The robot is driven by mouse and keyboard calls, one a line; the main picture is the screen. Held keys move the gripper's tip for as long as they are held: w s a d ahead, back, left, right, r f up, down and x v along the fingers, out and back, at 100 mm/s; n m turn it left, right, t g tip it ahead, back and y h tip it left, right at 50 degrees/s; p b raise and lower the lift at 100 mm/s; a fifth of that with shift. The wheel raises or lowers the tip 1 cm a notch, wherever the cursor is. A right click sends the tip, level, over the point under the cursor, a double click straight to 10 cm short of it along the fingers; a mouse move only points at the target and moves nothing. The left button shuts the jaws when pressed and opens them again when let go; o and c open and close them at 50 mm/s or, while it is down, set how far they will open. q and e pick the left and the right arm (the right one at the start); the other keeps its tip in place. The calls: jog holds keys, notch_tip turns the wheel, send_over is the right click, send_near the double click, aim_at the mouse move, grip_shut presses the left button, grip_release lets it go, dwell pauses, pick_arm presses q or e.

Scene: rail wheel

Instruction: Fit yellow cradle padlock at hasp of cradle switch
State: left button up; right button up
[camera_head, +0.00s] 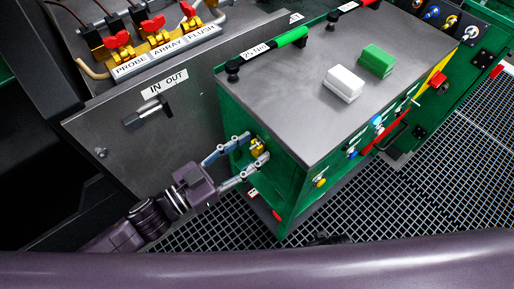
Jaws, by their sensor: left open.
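A small yellow item (257,146), which looks like the yellow padlock, sits at the left end face of the green cabinet (240,112). My left gripper (252,148) reaches in from the lower left. Its two fingers are open, one on each side of the yellow item. I cannot tell whether either finger touches it. The hasp and the cradle switch are too small and too covered to make out, so I cannot tell whether the padlock is through the hasp. My right gripper is not in view.
The cabinet's grey top carries a white block (343,84), a green block (377,61) and a green-handled tool (292,37). A grey panel with a black lever (148,116) and red valve handles stands at left. Open grating (375,200) lies below right.

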pick_arm(q)
jog(key=shift+c, duration=0.3)
jog(key=c, duration=1)
grip_shut()
jog(key=shift+r, duration=0.15)
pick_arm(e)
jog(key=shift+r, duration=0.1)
